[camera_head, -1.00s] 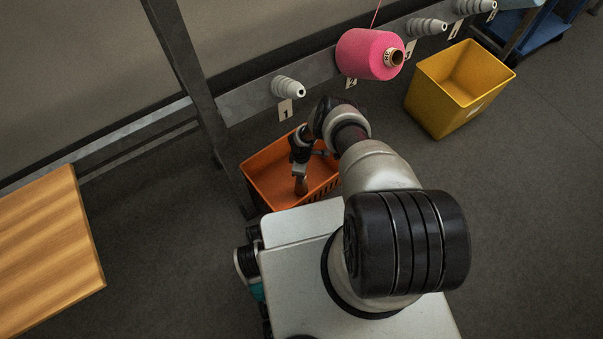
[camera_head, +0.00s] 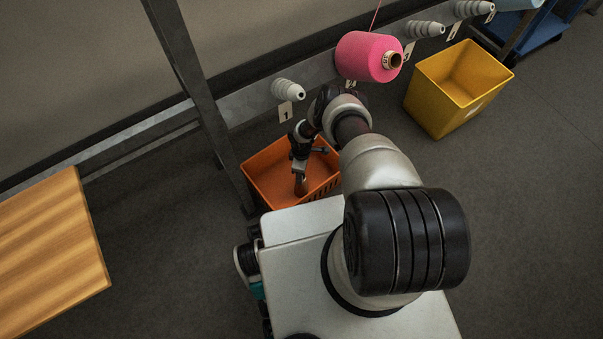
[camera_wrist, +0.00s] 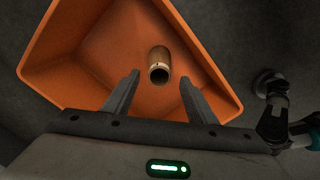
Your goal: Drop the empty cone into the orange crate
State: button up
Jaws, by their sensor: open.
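The empty cone (camera_wrist: 159,66) is a brown tube. In the wrist view it shows between and just past my fingertips, with a gap on both sides, against the inside of the orange crate. In the head view the cone (camera_head: 301,187) shows just below my gripper (camera_head: 300,174), within the outline of the orange crate (camera_head: 262,162). I cannot tell whether it touches the crate floor. My gripper (camera_wrist: 159,78) is open, pointing down into the crate (camera_wrist: 82,52), with its fingers apart from the cone.
A pink yarn cone (camera_head: 367,56) sits on a peg of the rail above. The peg (camera_head: 287,89) over label 1 is bare. A yellow crate (camera_head: 437,104) stands to the right, and a wooden tabletop (camera_head: 50,250) lies at left.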

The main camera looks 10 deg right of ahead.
notch_tip(320, 180, up, 6)
jog(key=p, duration=0.2)
jog(key=shift+f+p, duration=0.2)
jog(key=shift+p, duration=0.1)
